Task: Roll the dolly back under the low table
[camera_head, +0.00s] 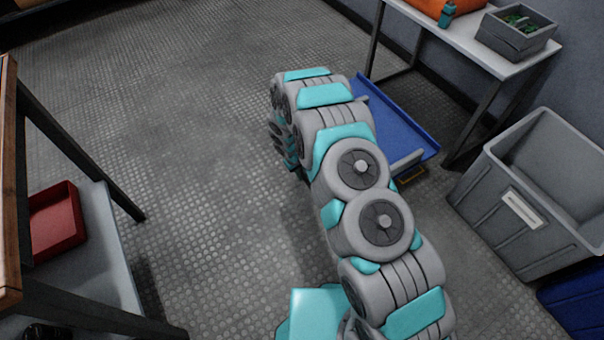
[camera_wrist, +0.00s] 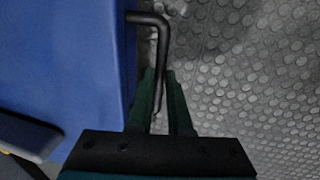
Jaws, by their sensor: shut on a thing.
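The dolly (camera_head: 403,122) is a flat blue platform on the floor, partly hidden behind my arm in the head view. It lies along the front of the low table (camera_head: 462,36), near its dark legs; how far it reaches under the top I cannot tell. In the wrist view the blue deck (camera_wrist: 65,65) fills the left side. A dark bent handle (camera_wrist: 150,18) sticks out from its edge. My gripper (camera_wrist: 160,92) is shut on the straight part of this handle. In the head view my arm hides the grip.
A grey bin (camera_head: 530,195) stands right of the dolly, with a blue container (camera_head: 580,300) beside it. A grey box (camera_head: 515,35) and a teal bottle (camera_head: 446,14) are on the low table. A workbench with a red tray (camera_head: 55,222) is at left. The middle floor is clear.

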